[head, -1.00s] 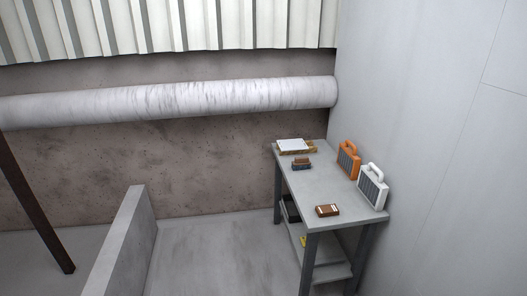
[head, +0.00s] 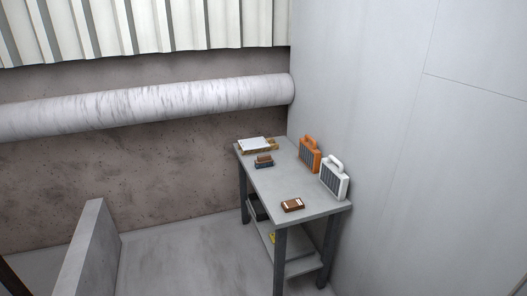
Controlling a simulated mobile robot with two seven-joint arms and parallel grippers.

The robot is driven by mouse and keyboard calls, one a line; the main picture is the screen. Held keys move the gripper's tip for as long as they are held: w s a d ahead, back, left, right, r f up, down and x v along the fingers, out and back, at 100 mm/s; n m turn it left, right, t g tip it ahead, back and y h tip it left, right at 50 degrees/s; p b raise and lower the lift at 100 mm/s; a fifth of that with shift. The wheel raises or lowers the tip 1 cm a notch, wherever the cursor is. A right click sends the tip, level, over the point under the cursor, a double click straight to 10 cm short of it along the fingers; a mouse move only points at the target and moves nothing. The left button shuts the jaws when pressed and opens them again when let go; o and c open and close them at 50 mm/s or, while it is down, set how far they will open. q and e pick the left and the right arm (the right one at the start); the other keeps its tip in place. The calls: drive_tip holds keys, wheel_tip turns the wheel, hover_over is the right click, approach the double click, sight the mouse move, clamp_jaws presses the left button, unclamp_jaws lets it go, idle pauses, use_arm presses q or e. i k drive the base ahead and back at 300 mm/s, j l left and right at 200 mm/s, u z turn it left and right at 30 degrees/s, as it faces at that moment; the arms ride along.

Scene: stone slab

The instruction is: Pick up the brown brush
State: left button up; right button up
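A small block with a brown top and a dark grey lower part, which looks like the brown brush (head: 264,160), lies on the grey table (head: 268,182) toward its far end. A flat brown item with pale marks (head: 292,205) lies near the table's front edge; it is too small to tell what it is. Neither of my grippers shows in the head view, and nothing is seen touching these things.
An orange case (head: 309,155) and a white case (head: 334,180) stand along the table's wall side. A white-topped stack (head: 256,145) lies at the far end. Dark and yellow items sit on the lower shelf. A low concrete wall (head: 85,245) stands left; floor between is clear.

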sight(262, 161)
drive_tip(key=i+u, duration=0.4)
drive_tip(key=i, duration=0.8)
drive_tip(key=i+j+z, duration=0.2)
drive_tip(key=i, duration=0.35)
drive_tip(key=i+z, duration=0.2)
drive_tip(key=i, duration=0.4)
drive_tip(key=i+j+z, duration=0.15)
drive_tip(key=i+j, duration=0.2)
drive_tip(key=i, duration=0.15)
drive_tip(key=i+j+z, duration=0.2)
drive_tip(key=i, duration=0.35)
drive_tip(key=i+j+z, duration=0.85)
drive_tip(key=j, duration=0.3)
